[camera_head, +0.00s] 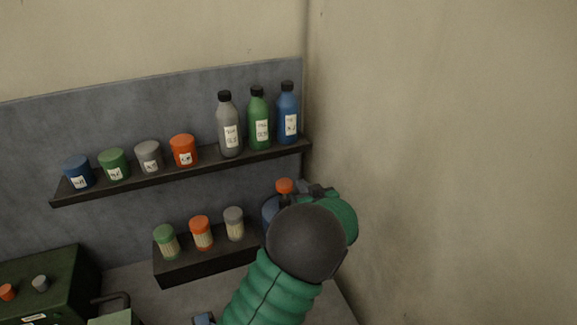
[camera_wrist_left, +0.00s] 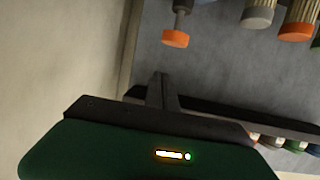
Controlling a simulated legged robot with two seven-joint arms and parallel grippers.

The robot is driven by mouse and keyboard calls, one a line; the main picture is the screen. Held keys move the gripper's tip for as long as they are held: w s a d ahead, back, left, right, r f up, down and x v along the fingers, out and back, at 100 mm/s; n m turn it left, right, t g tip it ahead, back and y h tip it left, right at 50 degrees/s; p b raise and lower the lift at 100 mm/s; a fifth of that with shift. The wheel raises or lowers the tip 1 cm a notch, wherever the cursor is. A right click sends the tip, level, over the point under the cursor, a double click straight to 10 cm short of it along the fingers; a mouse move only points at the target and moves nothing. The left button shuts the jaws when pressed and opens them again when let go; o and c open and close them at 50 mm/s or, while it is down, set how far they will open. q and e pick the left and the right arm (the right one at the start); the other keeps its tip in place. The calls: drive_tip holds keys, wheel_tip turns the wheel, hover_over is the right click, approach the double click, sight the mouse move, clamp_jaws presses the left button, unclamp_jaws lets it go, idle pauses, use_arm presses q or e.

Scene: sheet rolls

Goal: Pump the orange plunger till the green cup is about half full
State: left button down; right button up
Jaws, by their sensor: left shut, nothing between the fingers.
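The orange plunger (camera_head: 285,186) stands up from a blue container (camera_head: 270,213) at the right end of the lower shelf. In the left wrist view, which is upside down, the plunger (camera_wrist_left: 176,39) is an orange cap on a dark stem. My left gripper (camera_head: 318,190) is beside the plunger in the head view, partly hidden by my dark wrist. Its fingers (camera_wrist_left: 160,78) are shut and empty, with a visible gap to the cap. A green cup (camera_head: 114,164) sits on the upper shelf. I cannot tell whether it is the task's cup, or its fill. My right gripper is out of view.
The upper shelf (camera_head: 150,183) holds several coloured pots and three bottles (camera_head: 258,120). The lower shelf (camera_head: 205,267) holds three capped jars (camera_head: 201,234). A dark green box (camera_head: 45,285) with knobs stands at lower left. A bare wall (camera_head: 440,150) closes the right side.

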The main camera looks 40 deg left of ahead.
use_arm(q)
drive_tip(key=p, duration=0.2)
hover_over(289, 186)
drive_tip(key=shift+s+a+f+n+y, duration=0.15)
drive_tip(key=shift+f+n+y, duration=0.2)
drive_tip(key=shift+f, duration=0.4)
wheel_tip(289, 186, down, 4)
drive_tip(key=shift+r+p, duration=0.2)
drive_tip(key=shift+p, duration=0.35)
drive_tip(key=shift+f, duration=0.25)
drive_tip(key=shift+d, duration=0.2)
